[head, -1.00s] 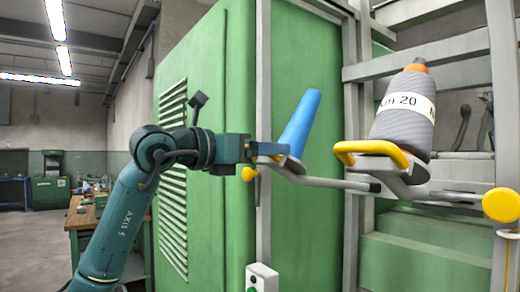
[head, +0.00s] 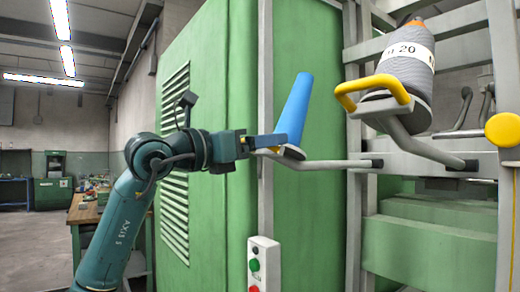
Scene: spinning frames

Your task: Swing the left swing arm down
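The left swing arm (head: 330,164) is a grey bar running nearly level from a dark pivot on the frame to a small plate. A blue cone (head: 295,108) stands on that plate, leaning slightly right. A bit of its yellow handle (head: 265,151) shows at the near end. My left gripper (head: 272,142) is at this handle, its blue finger lying across it in the picture and hiding most of it. Only one finger side shows, so I cannot tell whether it is closed on the handle. My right gripper is not in view.
To the right, another swing arm (head: 425,150) with a yellow handle (head: 372,91) carries a grey yarn bobbin (head: 402,62). A yellow knob (head: 503,130) is at the right edge. A button box (head: 263,265) stands below my gripper. A green cabinet (head: 215,60) is behind.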

